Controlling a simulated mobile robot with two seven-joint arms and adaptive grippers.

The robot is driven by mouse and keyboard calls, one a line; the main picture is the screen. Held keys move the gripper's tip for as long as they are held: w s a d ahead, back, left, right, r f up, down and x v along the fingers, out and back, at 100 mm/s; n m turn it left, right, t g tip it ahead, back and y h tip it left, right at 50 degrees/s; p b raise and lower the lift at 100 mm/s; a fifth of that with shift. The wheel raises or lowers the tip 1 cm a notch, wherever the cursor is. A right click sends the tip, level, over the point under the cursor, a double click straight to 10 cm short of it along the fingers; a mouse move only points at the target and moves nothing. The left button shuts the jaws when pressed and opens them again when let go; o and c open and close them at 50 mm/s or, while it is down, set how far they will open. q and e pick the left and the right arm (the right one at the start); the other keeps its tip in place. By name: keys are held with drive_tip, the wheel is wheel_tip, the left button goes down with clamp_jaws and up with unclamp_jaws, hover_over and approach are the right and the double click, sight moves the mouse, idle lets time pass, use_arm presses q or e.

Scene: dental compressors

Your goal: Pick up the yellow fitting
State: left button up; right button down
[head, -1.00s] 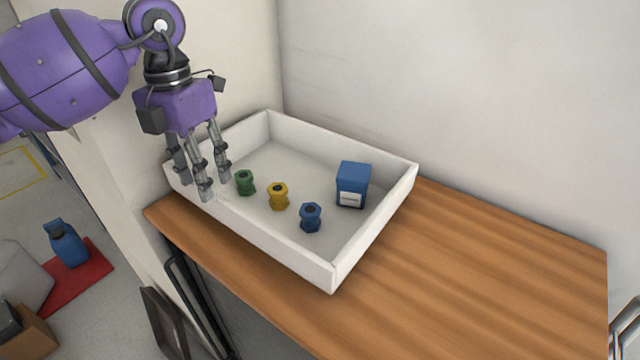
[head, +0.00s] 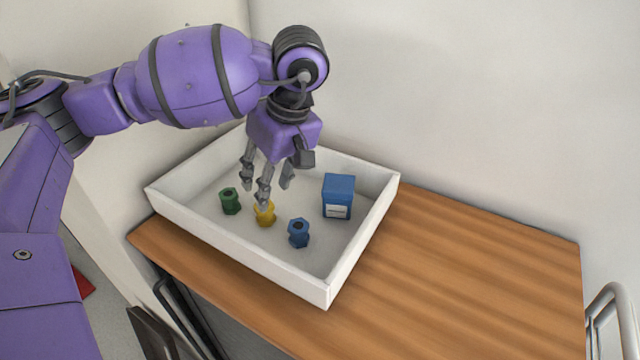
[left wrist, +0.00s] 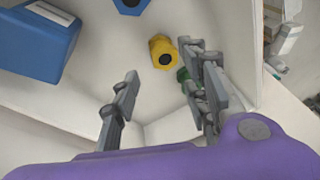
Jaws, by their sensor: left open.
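The yellow fitting (head: 265,214) stands in the white tray, between a green fitting (head: 230,201) and a blue fitting (head: 298,233). My left gripper (head: 265,188) is open and empty above the tray, and one finger covers part of the yellow fitting's top in the head view. In the left wrist view the yellow fitting (left wrist: 163,52) lies beyond the fingertips of the left gripper (left wrist: 160,70), nearer the right-hand fingers. The green fitting (left wrist: 183,76) is partly hidden behind those fingers. The blue fitting (left wrist: 131,5) is cut by the top edge. My right gripper is not in view.
The white tray (head: 245,246) has raised walls and sits on a wooden bench (head: 470,265) against a wall. A blue box (head: 339,196) with a white label stands in its right part. The bench right of the tray is clear.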

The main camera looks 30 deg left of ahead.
use_arm(q)
drive_tip(key=x, duration=0.6)
drive_tip(key=shift+d+f+p, duration=0.15)
drive_tip(key=shift+f+p, duration=0.15)
drive_tip(key=shift+f, duration=0.1)
clamp_jaws()
